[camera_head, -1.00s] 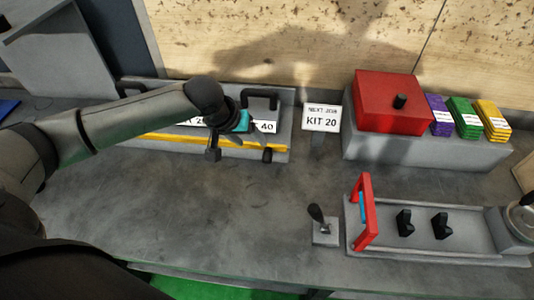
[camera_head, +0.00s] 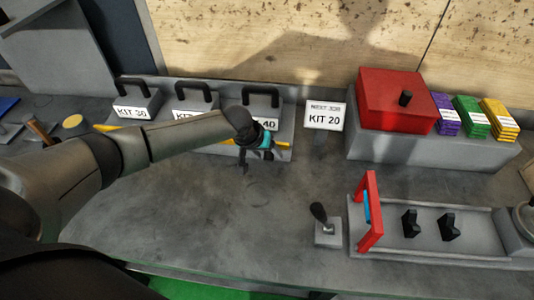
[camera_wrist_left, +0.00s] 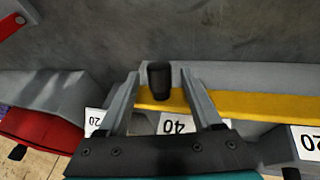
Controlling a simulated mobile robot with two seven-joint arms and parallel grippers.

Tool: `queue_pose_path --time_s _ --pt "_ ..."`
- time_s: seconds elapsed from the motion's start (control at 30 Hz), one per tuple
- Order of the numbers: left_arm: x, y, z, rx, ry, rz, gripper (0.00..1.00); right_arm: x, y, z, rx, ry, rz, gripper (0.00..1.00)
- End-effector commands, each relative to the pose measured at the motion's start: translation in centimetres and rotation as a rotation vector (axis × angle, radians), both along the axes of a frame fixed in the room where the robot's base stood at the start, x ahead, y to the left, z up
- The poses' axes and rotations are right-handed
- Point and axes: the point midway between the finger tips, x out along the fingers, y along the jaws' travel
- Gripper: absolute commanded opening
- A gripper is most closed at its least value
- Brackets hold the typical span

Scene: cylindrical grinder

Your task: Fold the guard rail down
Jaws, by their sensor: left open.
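The guard rail is a yellow bar along the front of the kit rack, seen in the head view (camera_head: 283,143) and across the wrist view (camera_wrist_left: 255,105). It stands in front of the kit boxes. A black knob (camera_wrist_left: 160,80) stands near its end in the wrist view. My left gripper (camera_head: 256,160) is at the rail's right part, in front of the KIT 40 box (camera_head: 262,104). In the wrist view its open fingers (camera_wrist_left: 162,88) are on either side of the knob, with gaps visible. My arm hides the rail's middle. My right gripper is not in view.
The KIT 30 box (camera_head: 135,99) stands at the rack's left. A NEXT JOB KIT 20 sign (camera_head: 325,116) and a red box (camera_head: 390,100) are to the right. A small lever (camera_head: 320,214) and a red-handled fixture (camera_head: 370,212) stand front right. The bench middle is clear.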

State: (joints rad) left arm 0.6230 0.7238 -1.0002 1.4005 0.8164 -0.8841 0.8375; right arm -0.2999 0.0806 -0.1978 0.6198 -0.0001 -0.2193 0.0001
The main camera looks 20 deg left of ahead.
Motion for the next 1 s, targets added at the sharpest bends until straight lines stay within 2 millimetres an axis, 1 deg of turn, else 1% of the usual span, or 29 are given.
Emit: queue_pose_path --time_s 0.23,0.27,0.83,1.0 --pt "0.04 -0.03 -0.02 -0.001 0.0 0.0 0.66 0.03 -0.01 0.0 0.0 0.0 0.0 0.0" --pt "0.04 -0.03 -0.02 -0.001 0.0 0.0 0.64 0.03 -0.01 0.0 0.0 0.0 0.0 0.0" --pt "0.02 -0.02 -0.02 -0.001 0.0 0.0 0.0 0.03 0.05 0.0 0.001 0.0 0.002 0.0" --pt "0.01 -0.01 -0.02 0.0 0.0 0.001 0.0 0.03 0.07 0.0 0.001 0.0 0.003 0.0"
